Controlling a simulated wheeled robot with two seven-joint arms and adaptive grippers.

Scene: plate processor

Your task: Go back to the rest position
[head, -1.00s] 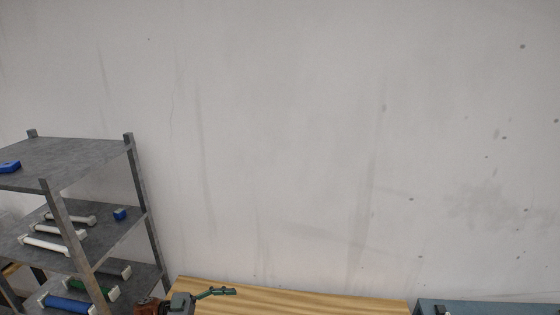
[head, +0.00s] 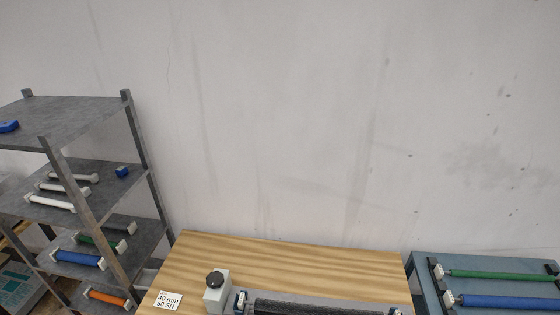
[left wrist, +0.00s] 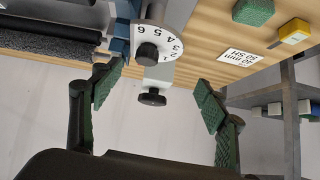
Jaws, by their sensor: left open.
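My left gripper (left wrist: 157,105) is open and empty in the left wrist view, its two green-padded fingers wide apart. Between and beyond the fingertips is the plate processor's white numbered dial (left wrist: 158,45) with black knobs, at the edge of the wooden table (left wrist: 205,30). No contact with it shows. In the head view the grey block with a dark knob (head: 216,290) and a dark roller (head: 320,307) stand on the table. Neither gripper shows in the head view. My right gripper is in no view.
A grey shelf rack (head: 75,110) with white, green, blue and orange rollers stands at left. A blue-grey table (head: 425,275) with a green and a blue roller stands at right. A label card (head: 167,301) lies on the wooden table. A green block (left wrist: 254,11) shows in the wrist view.

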